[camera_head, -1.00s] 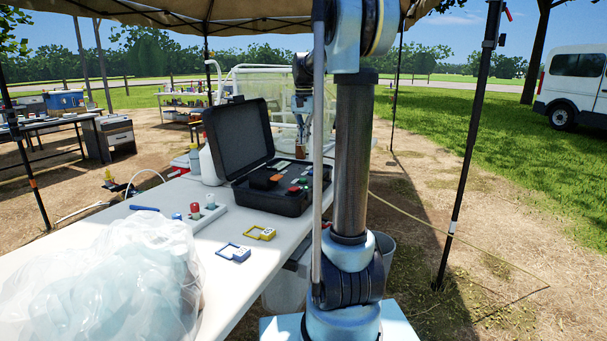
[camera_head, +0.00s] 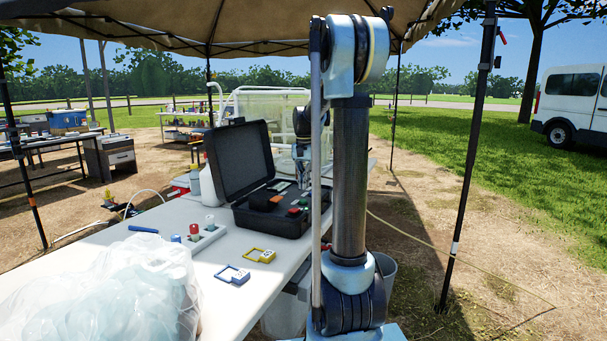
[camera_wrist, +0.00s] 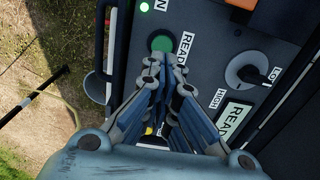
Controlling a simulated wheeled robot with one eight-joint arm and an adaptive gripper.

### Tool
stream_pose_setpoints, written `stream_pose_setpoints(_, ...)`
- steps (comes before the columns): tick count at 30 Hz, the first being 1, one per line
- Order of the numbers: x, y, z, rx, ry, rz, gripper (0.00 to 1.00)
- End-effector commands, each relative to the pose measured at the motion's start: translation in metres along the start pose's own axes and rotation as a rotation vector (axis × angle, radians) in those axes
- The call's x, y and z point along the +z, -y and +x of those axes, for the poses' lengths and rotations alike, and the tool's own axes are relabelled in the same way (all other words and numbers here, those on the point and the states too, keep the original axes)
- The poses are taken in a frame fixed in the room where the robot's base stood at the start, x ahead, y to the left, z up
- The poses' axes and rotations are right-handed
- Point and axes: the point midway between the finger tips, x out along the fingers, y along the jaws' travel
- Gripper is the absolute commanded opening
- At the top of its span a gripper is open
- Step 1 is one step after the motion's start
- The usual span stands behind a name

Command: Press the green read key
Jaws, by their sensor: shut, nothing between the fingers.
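The green read key (camera_wrist: 161,43) is a round button on a dark panel in the wrist view, beside a READ label (camera_wrist: 184,48). My gripper (camera_wrist: 168,66) is shut and empty, its fingertips just below the key in the picture and partly over its lower edge. I cannot tell whether they touch it. In the head view the panel belongs to the open black case (camera_head: 270,222) on the white table. My gripper (camera_head: 302,180) there reaches down over the case's right part, partly hidden behind my arm.
On the panel are a LOW/HIGH knob (camera_wrist: 247,70) and a lit green lamp (camera_wrist: 144,7). The case's raised lid (camera_head: 240,160) stands behind it. Yellow (camera_head: 259,255) and blue (camera_head: 233,274) tags and a clear plastic bag (camera_head: 100,295) lie on the table (camera_head: 215,315).

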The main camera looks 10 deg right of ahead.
Motion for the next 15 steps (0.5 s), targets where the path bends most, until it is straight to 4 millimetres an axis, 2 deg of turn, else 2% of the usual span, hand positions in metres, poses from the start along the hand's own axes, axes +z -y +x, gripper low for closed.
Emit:
stream_pose_setpoints(6,0.000,0.000,0.030,0.000,0.000,0.000,0.00)
stream_pose_setpoints(15,0.000,0.000,0.044,0.000,0.000,0.000,0.00)
